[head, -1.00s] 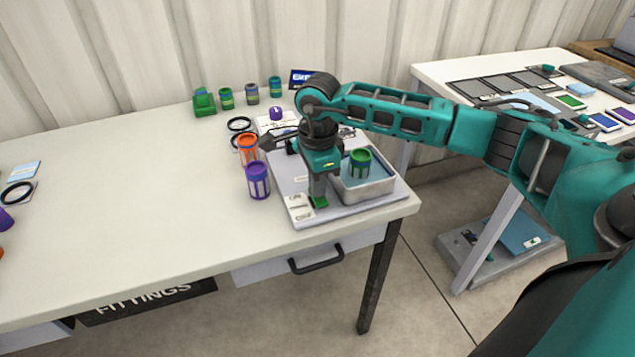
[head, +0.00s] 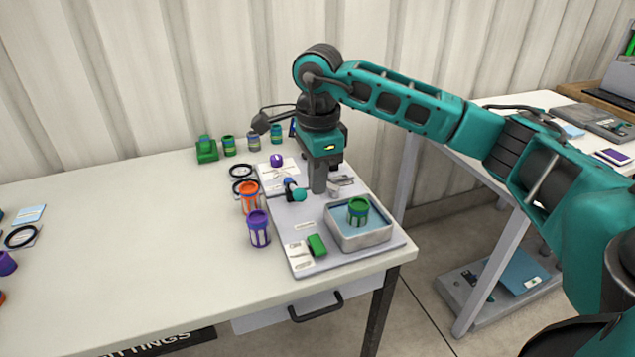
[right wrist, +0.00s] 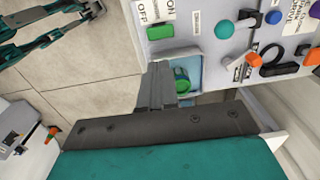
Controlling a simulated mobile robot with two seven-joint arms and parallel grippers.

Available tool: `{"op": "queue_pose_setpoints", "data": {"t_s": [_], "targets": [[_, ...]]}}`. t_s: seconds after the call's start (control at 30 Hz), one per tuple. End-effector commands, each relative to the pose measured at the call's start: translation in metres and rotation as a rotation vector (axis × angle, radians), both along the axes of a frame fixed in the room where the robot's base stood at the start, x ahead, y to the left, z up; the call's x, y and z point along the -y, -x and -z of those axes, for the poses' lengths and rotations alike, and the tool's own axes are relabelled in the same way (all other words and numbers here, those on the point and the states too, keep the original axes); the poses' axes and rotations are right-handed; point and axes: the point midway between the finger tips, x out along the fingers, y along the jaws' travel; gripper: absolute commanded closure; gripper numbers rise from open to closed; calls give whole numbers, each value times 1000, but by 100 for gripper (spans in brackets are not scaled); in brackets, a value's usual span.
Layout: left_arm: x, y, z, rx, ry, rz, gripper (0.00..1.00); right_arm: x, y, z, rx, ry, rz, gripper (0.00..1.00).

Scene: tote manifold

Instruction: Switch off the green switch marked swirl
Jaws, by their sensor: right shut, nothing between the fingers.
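The green switch (head: 317,245) sits on a white labelled plate (head: 299,256) at the front left corner of the grey board. In the right wrist view the green switch (right wrist: 160,33) shows beside a label reading ON and OFF; the word swirl is too small to read. My right gripper (head: 318,190) is shut and empty, pointing down above the middle of the board, behind the switch and apart from it. It also shows in the right wrist view (right wrist: 158,82). My left gripper is not in view.
A grey tray (head: 365,241) with blue inside holds a green canister (head: 358,210), right of the switch. A purple canister (head: 258,228) and an orange canister (head: 249,197) stand left of the board. A teal-ended valve (head: 298,194) lies near my gripper.

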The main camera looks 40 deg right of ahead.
Motion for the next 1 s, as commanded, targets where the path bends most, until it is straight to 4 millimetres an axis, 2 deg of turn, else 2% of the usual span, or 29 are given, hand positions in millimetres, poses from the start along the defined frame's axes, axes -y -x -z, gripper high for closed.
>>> {"op": "queue_pose_setpoints", "data": {"t_s": [0.17, 0.4, 0.73, 0.87, 1.0], "targets": [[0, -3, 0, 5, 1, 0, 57, 0, -1, 1, 1, 0, -1, 100], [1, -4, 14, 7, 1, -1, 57, -1, -13, 1, -1, -3, -5, 100], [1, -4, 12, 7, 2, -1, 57, 0, -13, 1, -4, -1, -5, 100], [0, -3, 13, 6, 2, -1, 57, 0, -12, 14, -7, -2, -4, 100], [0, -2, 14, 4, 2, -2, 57, 0, -12, 41, -9, -2, -3, 100]]}}
